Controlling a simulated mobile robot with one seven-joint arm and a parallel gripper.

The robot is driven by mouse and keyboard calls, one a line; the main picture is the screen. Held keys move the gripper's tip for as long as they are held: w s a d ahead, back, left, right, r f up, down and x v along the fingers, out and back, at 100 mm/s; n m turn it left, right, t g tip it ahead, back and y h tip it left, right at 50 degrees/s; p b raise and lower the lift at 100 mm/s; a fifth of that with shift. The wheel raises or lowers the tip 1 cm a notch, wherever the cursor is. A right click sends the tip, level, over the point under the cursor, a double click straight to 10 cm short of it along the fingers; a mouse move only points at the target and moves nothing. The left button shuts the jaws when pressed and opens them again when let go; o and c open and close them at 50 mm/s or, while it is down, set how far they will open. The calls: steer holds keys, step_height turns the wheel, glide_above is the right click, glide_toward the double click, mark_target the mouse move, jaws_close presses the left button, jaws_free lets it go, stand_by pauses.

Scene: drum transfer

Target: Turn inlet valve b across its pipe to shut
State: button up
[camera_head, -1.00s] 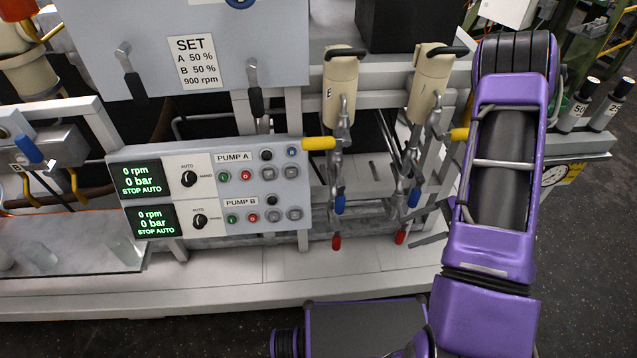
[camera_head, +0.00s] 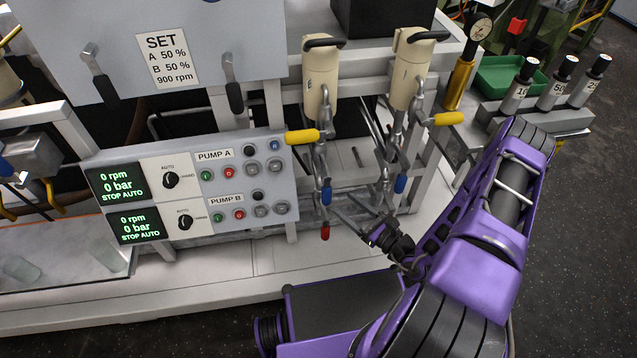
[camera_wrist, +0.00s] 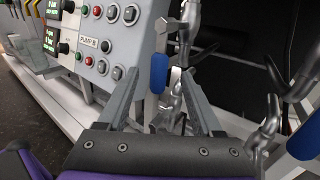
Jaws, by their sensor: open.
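Two vertical pipe runs hang below cream cylinders. The left run has a blue valve handle (camera_head: 326,196) hanging down along its pipe; the right run has a similar blue handle (camera_head: 400,184), also pointing down. No readable label shows which is inlet valve b. My gripper (camera_head: 347,204) is open, its fingers reaching up and left toward the left run. In the wrist view, the left blue handle (camera_wrist: 158,73) shows by the left fingertip of my gripper (camera_wrist: 171,76); I cannot tell whether they touch. The right blue handle (camera_wrist: 303,140) is at the right edge.
Yellow handles (camera_head: 302,137) (camera_head: 449,119) point sideways higher on the runs. A red handle (camera_head: 325,233) hangs below the left blue one. The pump panel (camera_head: 225,160) stands close on the left. A brass gauge column (camera_head: 459,84) and green tray (camera_head: 505,75) are at right.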

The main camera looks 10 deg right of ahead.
mark_target(327, 190)
steer(key=x, duration=1.1)
jaws_close()
stand_by(1.1)
